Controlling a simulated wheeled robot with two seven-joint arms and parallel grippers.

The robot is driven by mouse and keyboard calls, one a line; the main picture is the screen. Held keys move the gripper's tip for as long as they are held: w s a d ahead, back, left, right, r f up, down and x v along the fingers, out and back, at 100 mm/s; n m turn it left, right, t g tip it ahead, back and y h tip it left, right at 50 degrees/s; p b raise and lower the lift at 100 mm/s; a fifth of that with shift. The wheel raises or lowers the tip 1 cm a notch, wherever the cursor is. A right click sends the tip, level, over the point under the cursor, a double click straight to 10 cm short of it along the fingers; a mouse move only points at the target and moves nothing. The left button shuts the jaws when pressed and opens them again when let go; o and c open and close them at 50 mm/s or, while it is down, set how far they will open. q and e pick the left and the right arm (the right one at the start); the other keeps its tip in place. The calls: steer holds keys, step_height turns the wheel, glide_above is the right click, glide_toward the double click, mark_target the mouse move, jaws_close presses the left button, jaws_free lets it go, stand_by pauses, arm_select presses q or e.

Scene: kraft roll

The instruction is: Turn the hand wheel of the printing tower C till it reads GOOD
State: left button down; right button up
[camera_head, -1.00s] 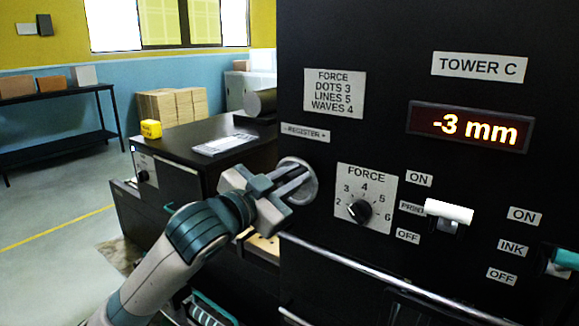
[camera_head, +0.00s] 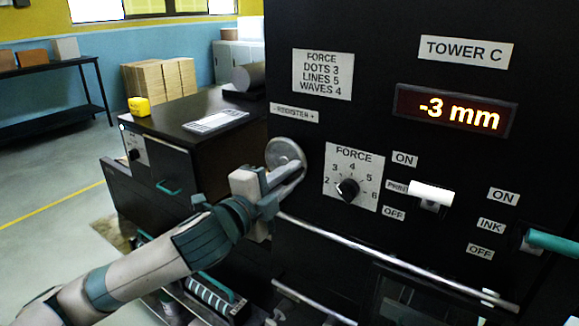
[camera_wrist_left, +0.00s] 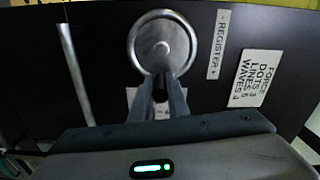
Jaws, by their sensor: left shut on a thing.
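The hand wheel (camera_head: 281,150) is a round grey metal disc on the black front of printing tower C, below the "- REGISTER +" label (camera_head: 295,112). The tower's display (camera_head: 457,110) reads "-3 mm" in orange. My left gripper (camera_head: 292,177) is shut at the wheel's lower side, its fingers reaching onto it. In the left wrist view, the wheel (camera_wrist_left: 137,40) faces the camera and the fingertips (camera_wrist_left: 163,80) meet its lower edge. The exact grip contact is partly hidden by the fingers. My right gripper is not in view.
The FORCE knob (camera_head: 347,189) and white PRINT lever (camera_head: 431,194) are right of the wheel, with the teal INK lever (camera_head: 555,242) farther right. A metal rail (camera_head: 390,258) runs below. A yellow block (camera_head: 139,106) sits on the black cabinet at left.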

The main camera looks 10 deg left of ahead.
arm_select(q)
steer(key=m, duration=0.2)
steer(key=f+m+p, duration=0.1)
steer(key=f+m, duration=0.1)
steer(key=m, duration=0.1)
steer(key=shift+w+a+f+m, duration=0.1)
steer(key=shift+a+m, duration=0.15)
steer(key=shift+m, duration=0.05)
stand_by(0.4)
steer(key=c, duration=1.7)
jaws_free()
steer(key=shift+a, duration=0.15)
